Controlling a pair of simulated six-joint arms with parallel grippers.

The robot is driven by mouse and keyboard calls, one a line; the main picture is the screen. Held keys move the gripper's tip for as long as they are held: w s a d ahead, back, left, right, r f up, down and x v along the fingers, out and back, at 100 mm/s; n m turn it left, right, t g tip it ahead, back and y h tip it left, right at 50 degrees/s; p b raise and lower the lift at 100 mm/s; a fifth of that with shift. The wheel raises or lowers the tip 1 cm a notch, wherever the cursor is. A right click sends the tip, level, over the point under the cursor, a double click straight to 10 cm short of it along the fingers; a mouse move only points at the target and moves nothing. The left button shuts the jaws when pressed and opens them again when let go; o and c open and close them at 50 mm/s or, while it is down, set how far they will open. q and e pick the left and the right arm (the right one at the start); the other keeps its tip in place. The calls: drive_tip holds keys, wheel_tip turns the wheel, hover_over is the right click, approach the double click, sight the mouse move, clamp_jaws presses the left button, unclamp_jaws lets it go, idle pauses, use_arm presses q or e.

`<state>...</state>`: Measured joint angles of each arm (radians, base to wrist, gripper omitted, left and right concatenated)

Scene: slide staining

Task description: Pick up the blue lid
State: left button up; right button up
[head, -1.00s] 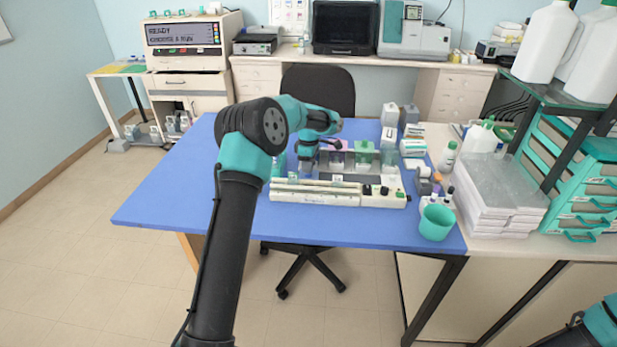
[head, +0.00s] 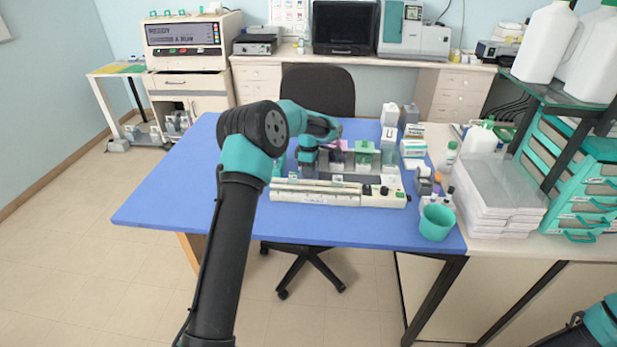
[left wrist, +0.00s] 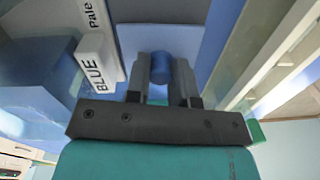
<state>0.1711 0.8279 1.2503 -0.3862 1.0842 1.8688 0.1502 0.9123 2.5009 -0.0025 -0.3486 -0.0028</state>
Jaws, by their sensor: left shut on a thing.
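The blue lid shows in the left wrist view as a light blue plate with a round darker blue knob (left wrist: 161,68). My left gripper (left wrist: 160,82) is shut on the knob, with one finger on each side of it. A white label reading BLUE (left wrist: 92,65) stands left of the fingers. In the head view my left gripper (head: 308,166) points down at the left end of the staining station (head: 330,195), and my arm hides the blue lid there. My right gripper is out of view.
A pink lid (head: 339,145) and a green-lidded jar (head: 366,155) stand right of my left gripper. Boxes (head: 413,148), bottles and a teal cup (head: 436,222) crowd the table's right side. The blue tabletop (head: 190,190) is clear on the left.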

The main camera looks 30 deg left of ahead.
use_arm(q)
drive_tip(key=shift+f, duration=0.1)
clamp_jaws()
wheel_tip(320, 180, up, 10)
idle(0.4)
idle(0.4)
